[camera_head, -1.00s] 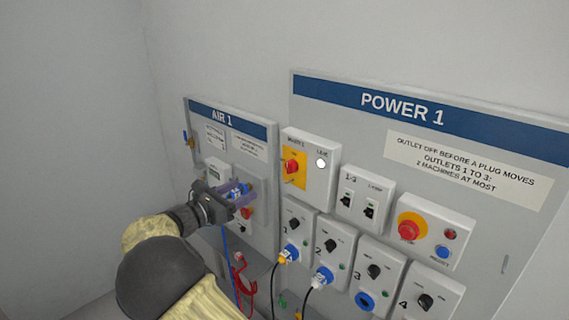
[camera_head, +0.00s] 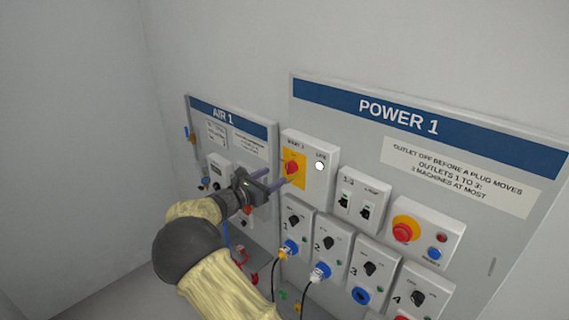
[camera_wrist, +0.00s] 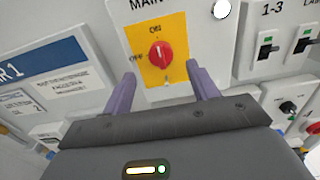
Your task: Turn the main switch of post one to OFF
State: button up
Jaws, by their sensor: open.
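The main switch is a red rotary knob (camera_wrist: 161,55) on a yellow plate (camera_wrist: 147,42), on a white box of the POWER 1 panel. In the wrist view ON is printed above the knob and OFF to its left. The knob also shows in the head view (camera_head: 291,167). My gripper (camera_wrist: 162,80) is open, its two purple fingers apart below and to either side of the knob, with nothing between them. In the head view my gripper (camera_head: 277,180) points at the switch box from the left. I cannot tell whether the fingertips touch the plate.
A white round lamp (camera_head: 319,166) sits right of the knob. Two breakers (camera_head: 357,204) and a red emergency button (camera_head: 403,232) are farther right. Outlets with blue plugs (camera_head: 290,248) and hanging cables are below. The AIR 1 panel (camera_head: 232,122) is on the left.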

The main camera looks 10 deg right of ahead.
aim_at(287, 168)
jog(key=p+x, duration=0.2)
jog(key=x, duration=0.3)
jog(key=shift+w+d+r+p, duration=0.15)
jog(key=shift+p, duration=0.25)
jog(key=shift+w+d, duration=0.25)
jog(key=shift+d, duration=0.15)
jog(key=shift+c, duration=0.2)
jog(key=c, duration=1)
